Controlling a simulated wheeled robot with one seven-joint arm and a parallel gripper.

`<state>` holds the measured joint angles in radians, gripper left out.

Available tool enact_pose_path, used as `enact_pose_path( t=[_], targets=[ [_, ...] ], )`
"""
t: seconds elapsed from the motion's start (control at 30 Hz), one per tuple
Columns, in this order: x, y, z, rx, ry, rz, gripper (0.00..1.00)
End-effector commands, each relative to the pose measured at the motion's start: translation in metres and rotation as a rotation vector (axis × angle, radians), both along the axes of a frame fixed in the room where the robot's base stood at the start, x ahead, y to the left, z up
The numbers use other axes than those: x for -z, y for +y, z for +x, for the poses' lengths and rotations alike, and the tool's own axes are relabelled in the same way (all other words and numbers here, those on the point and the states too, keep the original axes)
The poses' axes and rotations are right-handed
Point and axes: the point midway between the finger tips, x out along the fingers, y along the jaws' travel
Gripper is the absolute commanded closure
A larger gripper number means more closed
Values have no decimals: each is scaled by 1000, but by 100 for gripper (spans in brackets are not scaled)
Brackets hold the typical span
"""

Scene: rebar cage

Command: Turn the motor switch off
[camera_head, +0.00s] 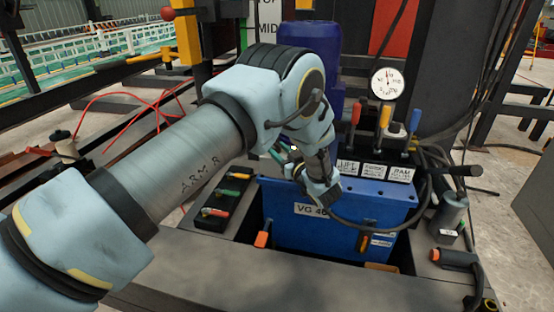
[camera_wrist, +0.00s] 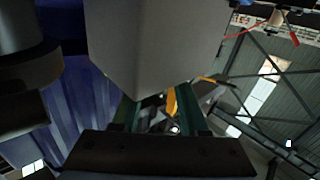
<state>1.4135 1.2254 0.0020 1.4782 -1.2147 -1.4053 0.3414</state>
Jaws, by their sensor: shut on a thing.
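My arm reaches in from the left in the head view and bends down, with the wrist over the blue power unit (camera_head: 335,215). My gripper (camera_head: 286,152) is mostly hidden behind my wrist. In the wrist view the two green fingers of my gripper (camera_wrist: 160,108) stand a little apart, their tips running up to a large grey block (camera_wrist: 155,45). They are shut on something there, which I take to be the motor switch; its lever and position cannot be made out. The blue motor (camera_head: 313,65) stands behind my wrist and shows at the left of the wrist view (camera_wrist: 80,105).
A pressure gauge (camera_head: 388,83) and levers with red, yellow and blue handles stand right of my wrist. A small lever box (camera_head: 222,200) sits on the left. Orange-handled parts (camera_head: 262,239) and a hose lie close around the unit. Red cable (camera_head: 125,105) runs at the left.

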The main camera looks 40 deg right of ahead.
Motion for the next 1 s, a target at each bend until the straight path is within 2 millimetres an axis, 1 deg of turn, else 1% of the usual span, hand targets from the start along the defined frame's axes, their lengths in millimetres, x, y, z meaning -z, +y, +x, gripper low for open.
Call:
enact_pose_path(
  t=[0.03,0.2,0.4,0.97,1.0],
  targets=[
    [5,-2,-1,-30,1,-6,100],
    [4,-4,-1,-127,2,-5,100],
    [2,-5,-1,-197,1,-3,100],
    [0,-5,0,-229,-1,-1,100],
    [0,-5,0,-229,-1,-1,55]
  ],
)
